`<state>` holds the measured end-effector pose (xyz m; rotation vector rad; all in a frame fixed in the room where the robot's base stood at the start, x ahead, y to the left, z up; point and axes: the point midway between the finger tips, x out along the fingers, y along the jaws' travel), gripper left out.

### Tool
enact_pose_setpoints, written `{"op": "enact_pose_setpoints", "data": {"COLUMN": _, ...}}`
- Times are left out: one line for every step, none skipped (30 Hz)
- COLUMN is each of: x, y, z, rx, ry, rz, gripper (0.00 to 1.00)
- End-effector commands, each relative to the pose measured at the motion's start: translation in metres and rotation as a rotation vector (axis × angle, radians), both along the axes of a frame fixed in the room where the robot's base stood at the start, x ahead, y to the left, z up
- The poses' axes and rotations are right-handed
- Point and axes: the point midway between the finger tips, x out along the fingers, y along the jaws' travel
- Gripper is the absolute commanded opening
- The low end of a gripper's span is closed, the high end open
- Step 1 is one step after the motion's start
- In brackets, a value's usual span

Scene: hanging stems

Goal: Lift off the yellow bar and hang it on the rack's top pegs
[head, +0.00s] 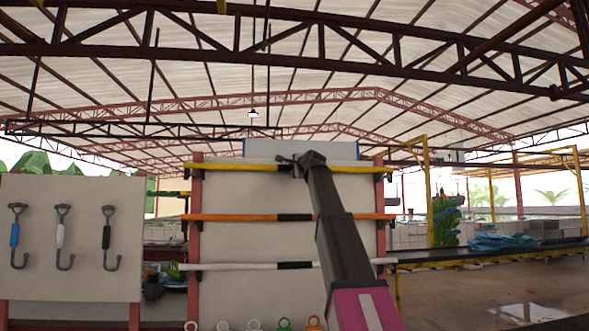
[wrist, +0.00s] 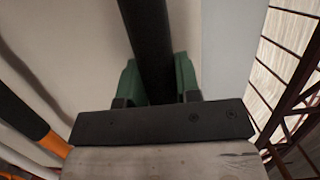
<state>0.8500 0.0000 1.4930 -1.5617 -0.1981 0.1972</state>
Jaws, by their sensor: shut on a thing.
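The yellow bar (head: 237,167) has a black middle section and lies level across the top of the rack (head: 197,245). Its ends are at the black top pegs (head: 196,174); I cannot tell whether it rests on them. My gripper (head: 303,163) is at the bar's middle and is shut on it, my arm hiding part of its right half. In the wrist view, the black section (wrist: 148,45) runs between the green fingers (wrist: 158,80).
Below it, an orange bar (head: 250,217) and a white bar (head: 235,266) hang level on lower pegs. A pale board (head: 80,240) with several hooked handles stands at left. Colored rings (head: 285,323) show at the bottom. Open floor (head: 500,285) lies to the right.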

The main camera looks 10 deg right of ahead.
Motion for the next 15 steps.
{"op": "enact_pose_setpoints", "data": {"x": -0.0001, "y": 0.0, "z": -0.0005, "rx": 0.0, "ry": -0.002, "rz": 0.0, "gripper": 0.02}}
{"op": "enact_pose_setpoints", "data": {"x": -0.0001, "y": 0.0, "z": -0.0009, "rx": 0.0, "ry": -0.002, "rz": 0.0, "gripper": 0.02}}
{"op": "enact_pose_setpoints", "data": {"x": -0.0001, "y": 0.0, "z": -0.0017, "rx": 0.0, "ry": -0.002, "rz": 0.0, "gripper": 0.02}}
{"op": "enact_pose_setpoints", "data": {"x": -0.0001, "y": 0.0, "z": -0.0022, "rx": 0.0, "ry": -0.002, "rz": 0.0, "gripper": 0.02}}
{"op": "enact_pose_setpoints", "data": {"x": -0.0001, "y": 0.0, "z": -0.0027, "rx": 0.0, "ry": -0.002, "rz": 0.0, "gripper": 0.02}}
{"op": "enact_pose_setpoints", "data": {"x": 0.0, "y": 0.0, "z": -0.0033, "rx": 0.0, "ry": -0.002, "rz": 0.0, "gripper": 0.02}}
{"op": "enact_pose_setpoints", "data": {"x": -0.0001, "y": 0.0, "z": -0.0039, "rx": 0.0, "ry": -0.001, "rz": 0.0, "gripper": 0.02}}
{"op": "enact_pose_setpoints", "data": {"x": -0.0001, "y": 0.0, "z": -0.0044, "rx": 0.0, "ry": -0.002, "rz": 0.0, "gripper": 0.02}}
{"op": "enact_pose_setpoints", "data": {"x": -0.0001, "y": 0.0, "z": -0.0051, "rx": 0.0, "ry": -0.001, "rz": 0.0, "gripper": 0.02}}
{"op": "enact_pose_setpoints", "data": {"x": -0.0001, "y": 0.0, "z": -0.0055, "rx": 0.0, "ry": -0.001, "rz": 0.0, "gripper": 0.02}}
{"op": "enact_pose_setpoints", "data": {"x": -0.0001, "y": 0.0, "z": -0.0061, "rx": 0.0, "ry": -0.001, "rz": 0.0, "gripper": 0.02}}
{"op": "enact_pose_setpoints", "data": {"x": 0.0001, "y": -0.0001, "z": -0.0058, "rx": 0.0, "ry": -0.002, "rz": 0.0, "gripper": 0.41}}
{"op": "enact_pose_setpoints", "data": {"x": 0.0001, "y": 0.0, "z": -0.0057, "rx": 0.0, "ry": -0.002, "rz": 0.0, "gripper": 0.5}}
{"op": "enact_pose_setpoints", "data": {"x": 0.0001, "y": 0.0, "z": -0.0057, "rx": 0.0, "ry": -0.001, "rz": 0.0, "gripper": 0.6}}
{"op": "enact_pose_setpoints", "data": {"x": 0.0001, "y": 0.0, "z": -0.0057, "rx": 0.0, "ry": -0.001, "rz": 0.0, "gripper": 0.6}}
